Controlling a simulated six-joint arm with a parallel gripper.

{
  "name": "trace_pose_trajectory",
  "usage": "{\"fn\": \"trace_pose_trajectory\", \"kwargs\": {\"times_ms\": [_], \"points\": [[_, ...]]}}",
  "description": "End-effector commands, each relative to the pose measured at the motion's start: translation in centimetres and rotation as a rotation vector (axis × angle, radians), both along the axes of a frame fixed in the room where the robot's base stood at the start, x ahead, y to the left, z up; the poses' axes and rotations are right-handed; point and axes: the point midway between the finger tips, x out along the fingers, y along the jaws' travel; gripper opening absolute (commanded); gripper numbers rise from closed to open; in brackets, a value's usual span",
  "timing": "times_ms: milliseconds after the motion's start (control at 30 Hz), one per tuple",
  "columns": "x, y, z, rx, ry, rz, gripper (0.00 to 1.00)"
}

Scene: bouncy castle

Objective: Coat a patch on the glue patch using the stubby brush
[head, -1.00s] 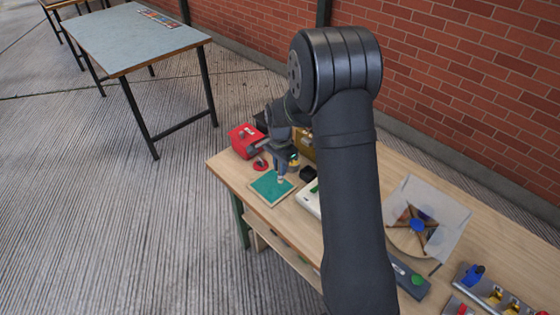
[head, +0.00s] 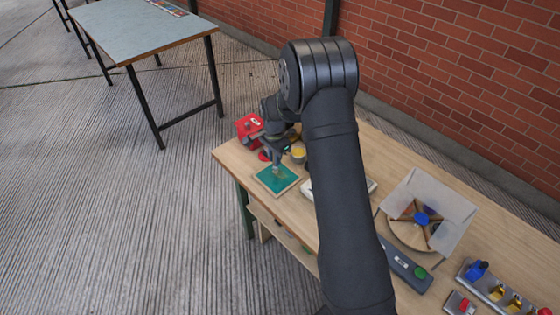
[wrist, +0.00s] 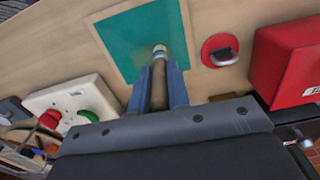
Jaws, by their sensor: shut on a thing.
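The glue patch (head: 286,184) is a teal square with a pale wooden border near the left end of the workbench. It also shows in the wrist view (wrist: 125,45). My gripper (wrist: 159,85) is shut on the stubby brush (wrist: 160,68), whose brown handle runs between the blue fingers. The brush's pale tip lies over the teal surface near one edge in the wrist view. I cannot tell whether the tip touches it. In the head view my gripper (head: 277,160) is above the patch and hides part of it.
A red box (head: 249,127) and a red disc with a metal handle (wrist: 220,50) stand beside the patch. A white panel with red and green buttons (wrist: 75,105) lies on the other side. A round fan-like device with a clear guard (head: 421,218) stands further right on the workbench (head: 390,160).

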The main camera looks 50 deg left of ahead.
Motion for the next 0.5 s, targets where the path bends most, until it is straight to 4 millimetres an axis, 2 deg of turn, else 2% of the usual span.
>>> {"fn": "trace_pose_trajectory", "kwargs": {"times_ms": [200,300,500], "points": [[-0.1,1.9,-0.1,-0.001,0.000,0.001,0.00],[-1.0,1.6,0.0,-0.001,0.000,0.000,0.00],[-0.8,-0.4,0.0,-0.001,0.000,-0.001,0.00]]}}
